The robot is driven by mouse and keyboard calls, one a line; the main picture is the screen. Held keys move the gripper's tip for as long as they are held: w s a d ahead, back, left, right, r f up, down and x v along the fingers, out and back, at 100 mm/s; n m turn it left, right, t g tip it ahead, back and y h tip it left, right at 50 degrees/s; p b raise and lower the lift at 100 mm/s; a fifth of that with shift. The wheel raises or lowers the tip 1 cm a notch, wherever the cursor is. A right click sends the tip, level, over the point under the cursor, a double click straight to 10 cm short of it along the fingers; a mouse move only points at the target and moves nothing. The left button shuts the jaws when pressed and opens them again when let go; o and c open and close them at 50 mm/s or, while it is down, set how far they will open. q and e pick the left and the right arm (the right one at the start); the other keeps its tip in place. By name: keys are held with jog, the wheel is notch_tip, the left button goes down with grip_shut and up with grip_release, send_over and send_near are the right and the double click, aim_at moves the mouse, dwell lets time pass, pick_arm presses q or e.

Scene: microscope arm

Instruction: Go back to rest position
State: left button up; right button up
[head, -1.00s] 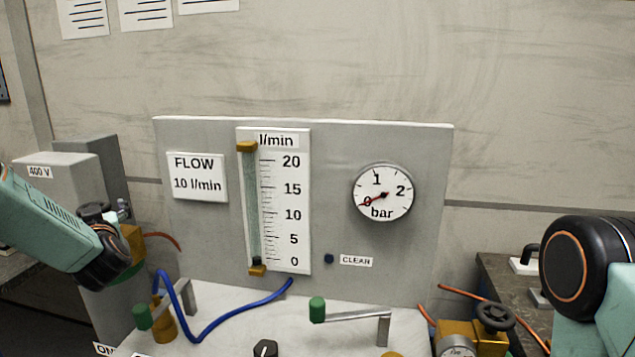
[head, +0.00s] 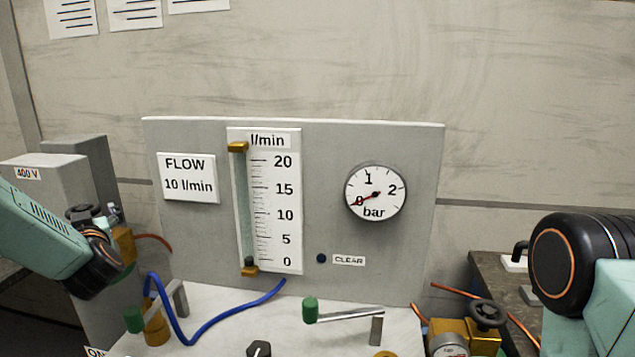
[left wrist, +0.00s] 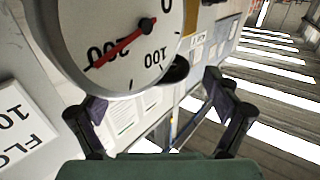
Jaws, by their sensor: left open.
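My left gripper (left wrist: 165,112) is open in the left wrist view, its two dark fingers spread wide with nothing between them. A round white gauge (left wrist: 120,50) with a red needle near 200 fills the upper left of that view, close to the camera. In the head view my left arm comes in at the left edge, and its gripper cannot be made out. My right arm shows only as a dark joint and teal link at the right edge; its gripper is out of frame.
A grey panel (head: 320,145) carries a flow tube (head: 240,205), a bar gauge (head: 375,191) near 0 and a FLOW sign (head: 188,177). Green-handled levers (head: 310,310), a blue hose (head: 215,322) and brass valves (head: 465,335) stand in front. A grey 400 V box (head: 50,175) is near my left arm.

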aim_at(81, 209)
pick_arm(q)
jog(key=v, duration=0.9)
jog(key=x, duration=1.2)
jog(key=shift+a+m+t+h, duration=0.15)
jog(key=shift+m+t+h, duration=0.25)
jog(key=shift+h, duration=0.1)
jog(key=shift+s+r+m+t+h, duration=0.1)
jog(key=shift+s+m+t+h, duration=0.05)
jog(key=shift+m+t+h, duration=1.05)
jog(key=shift+m+h, duration=0.2)
jog(key=shift+h, duration=0.5)
jog(key=shift+m+t+h+b, duration=0.55)
jog(key=shift+m+h, duration=0.25)
jog(key=shift+h, duration=0.3)
jog(key=shift+m+h, duration=0.5)
jog(key=shift+h, duration=0.3)
jog(key=shift+p+v, duration=0.6)
jog(key=shift+v, duration=0.75)
jog(key=shift+a+p+v, duration=0.2)
jog(key=shift+p+v, duration=0.65)
jog(key=shift+v, duration=0.1)
jog(key=shift+s+d, duration=0.1)
jog(key=shift+d, duration=0.15)
